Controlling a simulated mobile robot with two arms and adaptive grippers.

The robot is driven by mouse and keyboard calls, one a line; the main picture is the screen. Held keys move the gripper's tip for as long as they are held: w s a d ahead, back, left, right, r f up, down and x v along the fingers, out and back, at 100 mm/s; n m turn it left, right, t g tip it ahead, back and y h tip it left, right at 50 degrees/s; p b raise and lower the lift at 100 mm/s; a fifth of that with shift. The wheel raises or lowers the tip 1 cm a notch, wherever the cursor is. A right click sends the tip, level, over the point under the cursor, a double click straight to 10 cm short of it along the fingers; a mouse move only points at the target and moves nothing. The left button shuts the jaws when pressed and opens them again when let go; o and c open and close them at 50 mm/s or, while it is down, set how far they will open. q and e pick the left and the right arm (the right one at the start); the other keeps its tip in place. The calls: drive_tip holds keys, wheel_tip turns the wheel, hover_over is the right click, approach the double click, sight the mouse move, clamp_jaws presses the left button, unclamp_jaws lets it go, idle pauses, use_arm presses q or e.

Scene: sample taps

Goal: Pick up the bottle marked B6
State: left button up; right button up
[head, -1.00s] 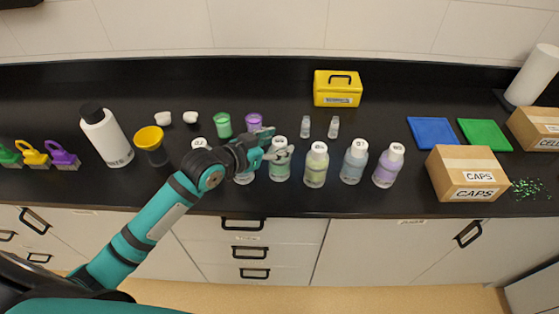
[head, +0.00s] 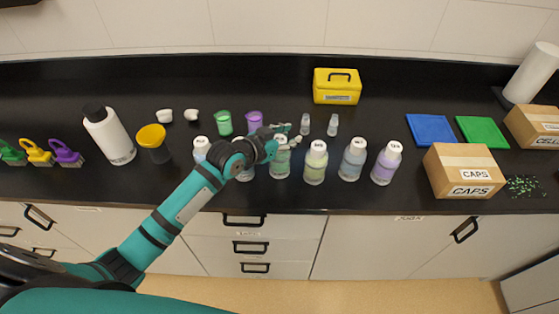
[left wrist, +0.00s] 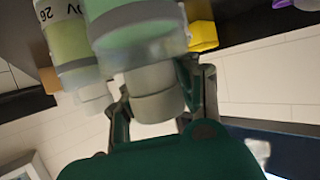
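A row of capped bottles stands along the front of the dark counter. My left gripper (head: 287,136) is at the top of the green-tinted bottle (head: 280,166), with a finger on either side of its cap. That bottle stands upright on the counter. The left wrist view shows a bottle with a green band (left wrist: 140,35) and its pale cap between the fingers (left wrist: 160,105); whether they press on it I cannot tell. A yellow-green bottle (head: 315,168) stands just right of it. Bottle markings are too small to read surely. My right gripper is not in view.
Blue-grey (head: 352,162) and lilac (head: 385,166) bottles stand further right, then a CAPS box (head: 463,172). Two small vials (head: 332,126) and a yellow case (head: 337,92) are behind. A blue mat (head: 433,130) lies bare at right.

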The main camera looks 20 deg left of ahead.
use_arm(q)
clamp_jaws()
drive_tip(key=shift+r, duration=0.15)
idle(0.4)
